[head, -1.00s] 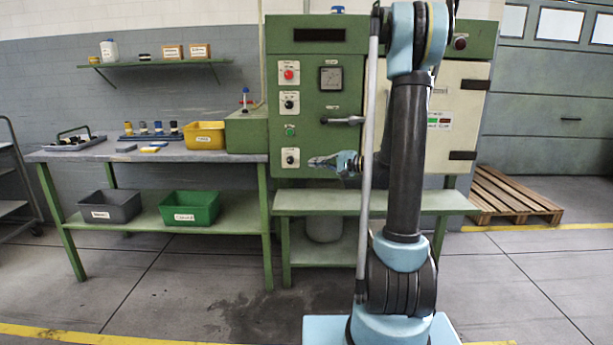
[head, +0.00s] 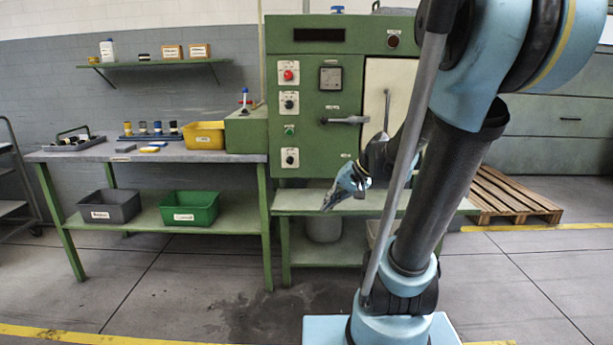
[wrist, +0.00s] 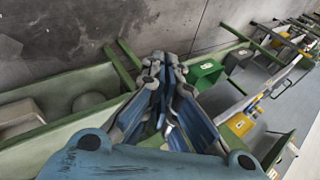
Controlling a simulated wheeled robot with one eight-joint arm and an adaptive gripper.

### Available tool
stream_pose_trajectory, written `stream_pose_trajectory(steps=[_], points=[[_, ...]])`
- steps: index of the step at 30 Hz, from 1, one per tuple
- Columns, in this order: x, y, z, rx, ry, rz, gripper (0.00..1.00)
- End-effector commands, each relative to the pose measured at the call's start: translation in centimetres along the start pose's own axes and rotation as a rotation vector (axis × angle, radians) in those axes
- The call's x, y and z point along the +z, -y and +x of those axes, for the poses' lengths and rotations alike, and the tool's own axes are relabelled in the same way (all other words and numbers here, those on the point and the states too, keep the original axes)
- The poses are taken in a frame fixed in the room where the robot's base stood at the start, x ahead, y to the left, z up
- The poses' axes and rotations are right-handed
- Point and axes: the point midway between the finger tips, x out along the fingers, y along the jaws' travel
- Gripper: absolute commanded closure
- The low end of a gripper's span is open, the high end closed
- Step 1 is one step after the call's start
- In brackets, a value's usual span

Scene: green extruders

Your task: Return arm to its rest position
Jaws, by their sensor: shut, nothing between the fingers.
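My gripper (head: 330,202) hangs in front of the green machine (head: 305,95), above the low green bench (head: 300,203), with its fingers pointing down and to the left. It is shut and empty. In the wrist view my gripper (wrist: 158,66) shows its blue fingers together with nothing between them. My arm bends over on the right of the head view and hides part of the machine's pale door (head: 385,80).
A workbench (head: 85,155) on the left holds a yellow bin (head: 204,136). Its lower shelf carries a grey bin (head: 109,206) and a green bin (head: 190,208). A wooden pallet (head: 510,195) lies at right. The floor in front is clear.

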Motion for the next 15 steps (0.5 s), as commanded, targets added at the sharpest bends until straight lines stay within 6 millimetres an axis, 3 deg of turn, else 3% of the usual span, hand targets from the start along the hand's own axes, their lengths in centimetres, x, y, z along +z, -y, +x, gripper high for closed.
stream_pose_trajectory(steps=[3, 15], points=[[2.6, -1.9, -0.6, 0.09, 0.01, -0.036, 1.0], [9.9, -9.4, -3.2, 0.399, 0.038, -0.158, 1.0]])
